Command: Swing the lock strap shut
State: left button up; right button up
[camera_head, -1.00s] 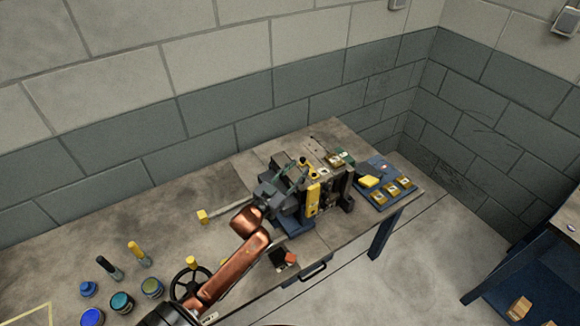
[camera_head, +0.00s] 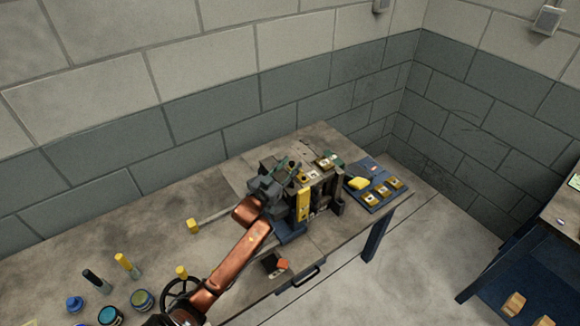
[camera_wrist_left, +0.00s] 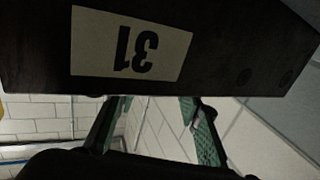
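The mould (camera_head: 325,190) is a dark block assembly standing on the bench, with a yellow upright bar (camera_head: 303,205) on its near face. I cannot tell for sure whether this bar is the lock strap. My left gripper (camera_head: 287,168) is at the mould's left side, close to its top; contact cannot be made out. In the left wrist view, a dark block (camera_wrist_left: 215,45) with a label reading 31 fills the top. The green-padded fingers of my left gripper (camera_wrist_left: 153,125) stand wide apart, with nothing seen between them. My right gripper is out of view.
A blue board (camera_head: 372,198) with several yellow-marked pieces and a yellow block (camera_head: 359,183) lies right of the mould. A bar with a yellow end (camera_head: 192,226) lies to the left. Jars, yellow-topped tools and a handwheel (camera_head: 178,290) stand at the front left.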

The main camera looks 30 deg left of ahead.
pick_arm(q)
jog(key=shift+c, duration=0.3)
grip_shut()
dwell(0.3)
